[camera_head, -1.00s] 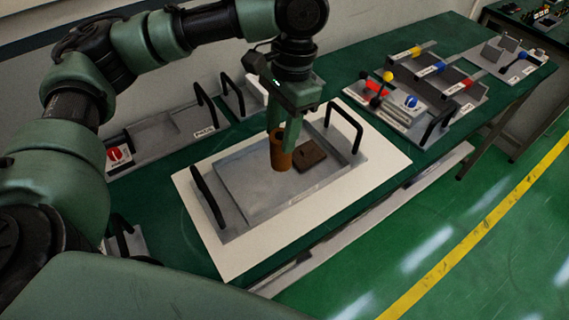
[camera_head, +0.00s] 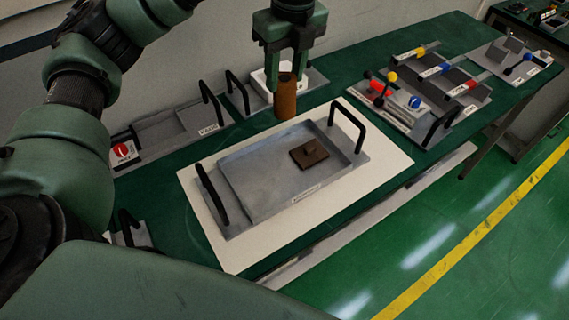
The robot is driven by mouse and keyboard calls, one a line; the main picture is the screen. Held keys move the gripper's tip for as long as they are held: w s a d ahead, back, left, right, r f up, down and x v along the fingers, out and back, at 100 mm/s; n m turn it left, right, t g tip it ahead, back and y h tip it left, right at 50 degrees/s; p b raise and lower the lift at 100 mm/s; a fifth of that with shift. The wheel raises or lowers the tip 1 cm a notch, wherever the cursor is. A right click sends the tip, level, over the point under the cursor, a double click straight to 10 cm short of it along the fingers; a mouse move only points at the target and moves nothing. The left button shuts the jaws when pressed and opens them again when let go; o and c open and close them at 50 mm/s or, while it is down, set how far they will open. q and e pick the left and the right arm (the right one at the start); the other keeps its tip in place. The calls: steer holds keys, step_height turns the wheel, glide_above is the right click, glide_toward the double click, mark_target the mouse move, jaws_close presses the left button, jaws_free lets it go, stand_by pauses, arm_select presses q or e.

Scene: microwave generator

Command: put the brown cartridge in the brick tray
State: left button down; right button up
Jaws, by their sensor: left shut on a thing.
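My left gripper (camera_head: 286,80) is shut on the brown cartridge (camera_head: 285,99), an upright orange-brown cylinder. In the picture it hangs just beyond the back edge of the large grey tray, over the bench. The large grey tray (camera_head: 262,192) has two black handles and sits on a white sheet. A dark brown square block (camera_head: 309,154) lies inside it towards the right. I cannot read the tray labels, so I cannot tell which is the brick tray. My right gripper is not in view.
Behind stand a grey tray with a red dial (camera_head: 123,151) and a smaller tray with a white block (camera_head: 262,82). Panels with coloured levers (camera_head: 408,103) stand to the right. The white sheet (camera_head: 375,165) right of the large tray is clear.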

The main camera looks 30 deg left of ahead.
mark_target(290, 117)
arm_select(q)
step_height(290, 117, down, 6)
steer(key=shift+r+b, duration=0.25)
steer(key=shift+b, duration=0.05)
step_height(290, 117, down, 14)
steer(key=p, duration=0.2)
steer(key=shift+f, duration=0.2)
steer(key=shift+f, duration=0.1)
steer(key=c, duration=0.8)
jaws_free()
steer(key=shift+c, duration=0.2)
steer(key=r, duration=0.3)
steer(key=d+r+b, duration=0.1)
steer(key=r, duration=0.3)
steer(key=r+b, duration=0.1)
steer(key=r, duration=0.3)
steer(key=shift+s+d, duration=0.25)
steer(key=shift+s, duration=0.1)
steer(key=shift+s+r, duration=0.1)
steer(key=shift+r, duration=0.5)
